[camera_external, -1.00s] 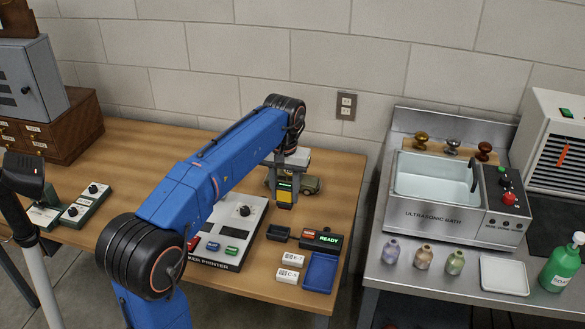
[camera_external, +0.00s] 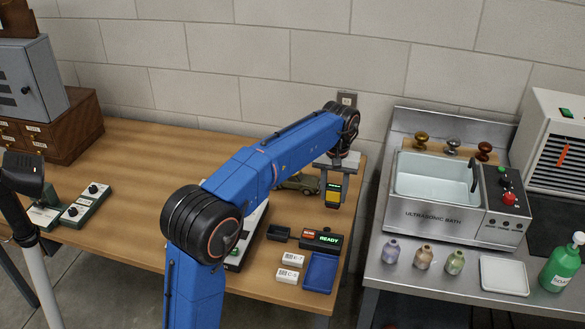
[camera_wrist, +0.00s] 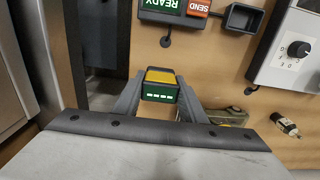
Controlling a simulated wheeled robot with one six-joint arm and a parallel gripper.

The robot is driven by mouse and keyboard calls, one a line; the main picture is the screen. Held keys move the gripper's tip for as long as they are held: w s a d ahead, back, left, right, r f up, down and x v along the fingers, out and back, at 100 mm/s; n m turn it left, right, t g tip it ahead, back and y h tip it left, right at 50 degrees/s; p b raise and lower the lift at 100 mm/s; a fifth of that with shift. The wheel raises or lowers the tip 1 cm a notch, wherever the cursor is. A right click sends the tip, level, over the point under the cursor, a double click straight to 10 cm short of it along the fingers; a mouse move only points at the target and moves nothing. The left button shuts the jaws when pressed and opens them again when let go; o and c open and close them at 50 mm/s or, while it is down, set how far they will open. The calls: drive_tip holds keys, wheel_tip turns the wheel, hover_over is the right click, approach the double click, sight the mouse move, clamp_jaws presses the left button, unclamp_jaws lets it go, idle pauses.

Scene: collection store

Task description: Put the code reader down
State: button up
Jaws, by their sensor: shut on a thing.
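The code reader (camera_external: 333,193), a small dark and yellow block with a green display, hangs in my gripper (camera_external: 333,178) near the right end of the wooden table. In the wrist view, the code reader (camera_wrist: 160,85) sits between the two grey fingers of my gripper (camera_wrist: 160,96), which are shut on it. It appears held above the table; its exact height is hard to tell. A small black open holder (camera_external: 279,233) stands on the table, left of and nearer the camera than the reader; the holder (camera_wrist: 244,18) is also in the wrist view, at the top right.
A box marked READY (camera_external: 323,239) stands beside the holder. Two white labelled blocks (camera_external: 291,259) and a blue tray (camera_external: 320,273) lie in front. A toy vehicle (camera_external: 300,184) is close left of my gripper. The printer (camera_wrist: 295,50) is partly hidden externally.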

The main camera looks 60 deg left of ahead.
sight(333, 205)
drive_tip(key=shift+f, duration=2.5)
drive_tip(key=shift+f, duration=0.15)
drive_tip(key=o, duration=1.2)
drive_tip(key=shift+c, duration=0.2)
